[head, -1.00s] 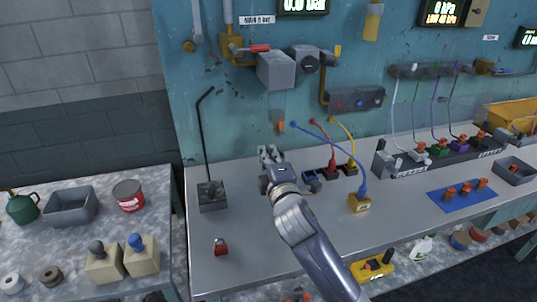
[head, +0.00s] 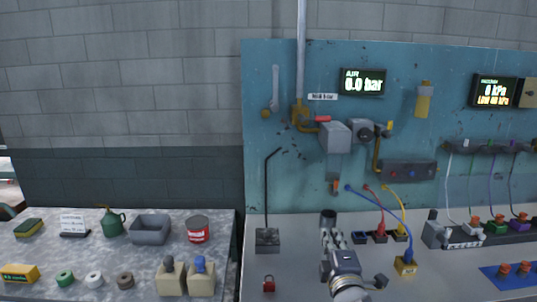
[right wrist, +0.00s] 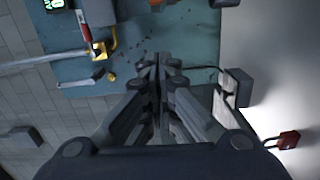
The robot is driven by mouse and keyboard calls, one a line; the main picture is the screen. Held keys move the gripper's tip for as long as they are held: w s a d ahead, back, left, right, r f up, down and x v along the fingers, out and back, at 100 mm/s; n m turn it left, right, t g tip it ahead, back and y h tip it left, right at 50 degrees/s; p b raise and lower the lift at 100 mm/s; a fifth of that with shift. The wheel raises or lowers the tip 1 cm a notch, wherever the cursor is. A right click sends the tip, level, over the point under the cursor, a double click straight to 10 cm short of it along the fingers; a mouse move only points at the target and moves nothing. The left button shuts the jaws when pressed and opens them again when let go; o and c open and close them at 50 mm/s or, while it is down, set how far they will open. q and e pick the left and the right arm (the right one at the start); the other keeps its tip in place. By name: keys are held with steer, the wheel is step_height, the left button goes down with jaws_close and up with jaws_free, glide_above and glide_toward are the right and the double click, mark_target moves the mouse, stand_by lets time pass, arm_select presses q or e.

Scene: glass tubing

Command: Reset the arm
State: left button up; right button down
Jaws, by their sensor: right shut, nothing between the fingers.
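My right arm comes up from the bottom of the head view. Its gripper (head: 329,235) stands over the grey workbench (head: 300,270) in front of the blue panel (head: 285,110). In the right wrist view the fingers (right wrist: 160,75) are together, with nothing between them. A black stand with a bent rod (head: 267,238) is left of the gripper. A red padlock (head: 269,284) lies nearer on the bench; it also shows in the right wrist view (right wrist: 288,140). My left gripper is not in view.
Small blocks with blue, red and yellow hoses stand right of the gripper, including a yellow block (head: 405,266). A side table (head: 60,255) at left holds a grey bin (head: 151,229), a red can (head: 198,229) and a green oil can (head: 112,223). A gap separates the tables.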

steer(key=s+d+f+m+g, duration=0.2)
steer(key=s+f+m+g, duration=0.25)
steer(key=s+f, duration=0.55)
steer(key=s+d+f+m+g, duration=0.3)
steer(key=s+f+m+g, duration=0.15)
steer(key=s+f, duration=0.55)
steer(key=s+f+m+g, duration=0.3)
steer(key=s, duration=0.7)
steer(key=s+f+m+g, duration=0.3)
steer(key=s+f, duration=0.1)
steer(key=s, duration=0.7)
step_height(320, 180, down, 24)
steer(key=s+d+f+g, duration=0.2)
steer(key=s+f, duration=1.5)
steer(key=s, duration=0.1)
steer(key=shift+d+f, duration=0.25)
steer(key=shift+d, duration=0.15)
